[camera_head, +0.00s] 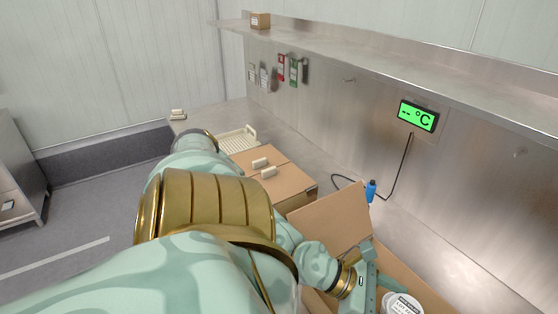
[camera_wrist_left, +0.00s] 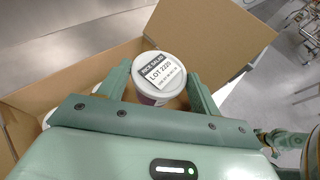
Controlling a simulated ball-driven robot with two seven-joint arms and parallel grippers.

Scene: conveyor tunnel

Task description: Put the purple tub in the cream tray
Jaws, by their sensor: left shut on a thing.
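The purple tub (camera_wrist_left: 148,98) has a white lid with a printed label. In the left wrist view it sits upright between the two fingers of my left gripper (camera_wrist_left: 166,92), which is shut on it, over an open cardboard box. In the head view the lid of a labelled tub (camera_head: 402,304) shows at the bottom edge beside my left gripper (camera_head: 378,287). The cream tray (camera_head: 240,139) lies on the steel counter farther back, beyond a closed carton and partly hidden by my arm. A mint arm end at the right edge of the wrist view is too unclear to read.
The open box (camera_wrist_left: 85,70) has raised flaps (camera_wrist_left: 212,38); another white lid (camera_wrist_left: 46,119) shows inside it. A closed carton (camera_head: 275,172) with pale blocks on top stands between box and tray. A steel shelf (camera_head: 400,70) overhangs the counter; a blue probe (camera_head: 371,190) hangs by the wall.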

